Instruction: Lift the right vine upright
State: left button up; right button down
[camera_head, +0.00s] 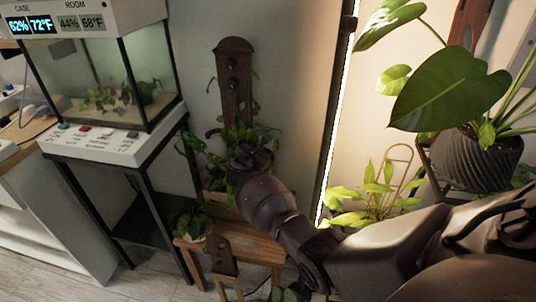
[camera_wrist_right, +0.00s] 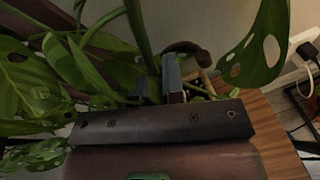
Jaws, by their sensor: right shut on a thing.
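The right vine (camera_head: 264,132) shows as green leaves beside a tall dark wooden board (camera_head: 234,88) in the head view. My right gripper (camera_head: 246,160) is in among these leaves, low in front of the board; its fingers are mostly hidden there. In the right wrist view the gripper's fingertips (camera_wrist_right: 166,84) are close together at a thick green vine stem (camera_wrist_right: 140,35) that runs up from them to the top edge. The gripper is shut on this stem; the exact contact is partly hidden. Large holed leaves lie on both sides. My left gripper is not in view.
The plant stands on a wooden bench (camera_head: 250,241), with a small potted plant (camera_head: 193,222) at its left. A glass terrarium (camera_head: 110,85) stands on a black stand at left. A bright light strip (camera_head: 335,130) and a ribbed dark pot (camera_head: 475,160) are at right.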

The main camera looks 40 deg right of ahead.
jog(key=shift+w+a+r+n+h, duration=0.25)
jog(key=shift+w+a+n+h, duration=0.05)
jog(key=shift+w+a+n, duration=0.55)
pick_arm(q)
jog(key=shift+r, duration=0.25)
pick_arm(e)
jog(key=c, duration=1.2)
grip_release()
jog(key=shift+r, duration=0.1)
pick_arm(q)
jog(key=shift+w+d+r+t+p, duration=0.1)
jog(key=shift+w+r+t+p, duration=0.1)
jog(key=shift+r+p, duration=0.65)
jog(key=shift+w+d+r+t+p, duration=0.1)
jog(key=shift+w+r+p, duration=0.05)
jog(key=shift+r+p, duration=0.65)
pick_arm(e)
jog(key=v, duration=1)
jog(key=shift+a, duration=0.35)
